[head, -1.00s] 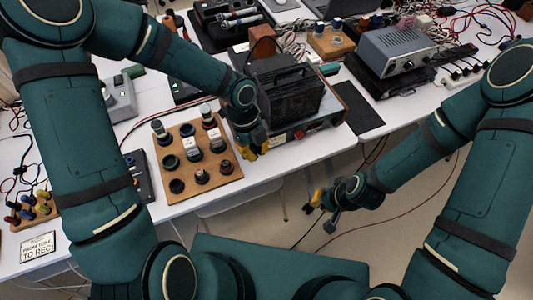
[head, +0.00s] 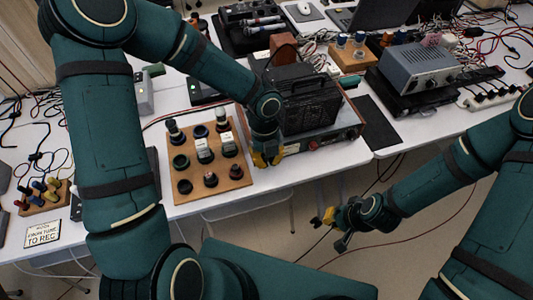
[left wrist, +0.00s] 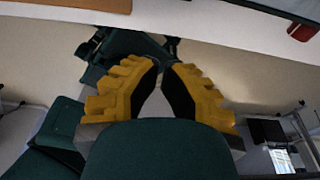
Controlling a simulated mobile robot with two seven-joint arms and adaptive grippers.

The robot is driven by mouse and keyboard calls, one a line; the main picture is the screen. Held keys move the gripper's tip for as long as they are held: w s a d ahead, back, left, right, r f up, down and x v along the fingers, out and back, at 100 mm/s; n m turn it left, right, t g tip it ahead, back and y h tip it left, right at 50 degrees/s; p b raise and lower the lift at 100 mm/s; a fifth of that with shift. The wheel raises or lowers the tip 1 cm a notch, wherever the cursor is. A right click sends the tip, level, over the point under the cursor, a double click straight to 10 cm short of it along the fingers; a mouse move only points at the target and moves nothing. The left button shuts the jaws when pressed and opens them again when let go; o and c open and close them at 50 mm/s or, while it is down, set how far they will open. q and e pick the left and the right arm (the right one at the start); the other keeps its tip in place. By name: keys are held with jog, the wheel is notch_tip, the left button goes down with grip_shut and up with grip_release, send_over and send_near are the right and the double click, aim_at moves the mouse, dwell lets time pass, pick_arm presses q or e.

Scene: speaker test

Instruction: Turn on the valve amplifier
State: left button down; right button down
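The valve amplifier (head: 335,137) stands near the front table edge, with a black cage on top and wooden sides. Its front panel carries a reddish round part (head: 313,145) and small dark controls; its left front is partly hidden by my left arm. My left gripper (head: 267,159) is just in front of the amplifier's left front corner, beside the knob board. In the left wrist view its yellow fingers (left wrist: 165,68) come together at the tips with nothing seen between them. My right gripper (head: 334,228) hangs beyond the table edge over the floor; its finger opening is unclear.
A wooden board (head: 237,178) with several knobs and switches lies left of the amplifier. A black mat (head: 377,123) lies to the right. A grey instrument (head: 418,65) stands further right. Cables and other gear fill the back.

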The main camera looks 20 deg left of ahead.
pick_arm(q)
jog(key=f, duration=0.2)
jog(key=f+b, duration=0.1)
jog(key=s+f, duration=0.1)
jog(key=f, duration=0.1)
jog(key=shift+d+f+b, duration=0.35)
jog(key=shift+b, duration=0.05)
jog(key=shift+w+a+f, duration=0.1)
jog(key=shift+w+f, duration=0.15)
jog(key=shift+f, duration=0.05)
jog(key=shift+w+a+r, duration=0.25)
jog(key=shift+w+a, duration=0.25)
jog(key=shift+w, duration=0.25)
jog(key=shift+w+a+r, duration=0.2)
jog(key=shift+w+a, duration=0.3)
jog(key=shift+w, duration=0.2)
jog(key=g+p, duration=0.1)
jog(key=p, duration=0.3)
jog(key=shift+w+a+r+h, duration=0.3)
jog(key=shift+w+r+h, duration=0.1)
jog(key=shift+f, duration=0.2)
jog(key=shift+r, duration=0.1)
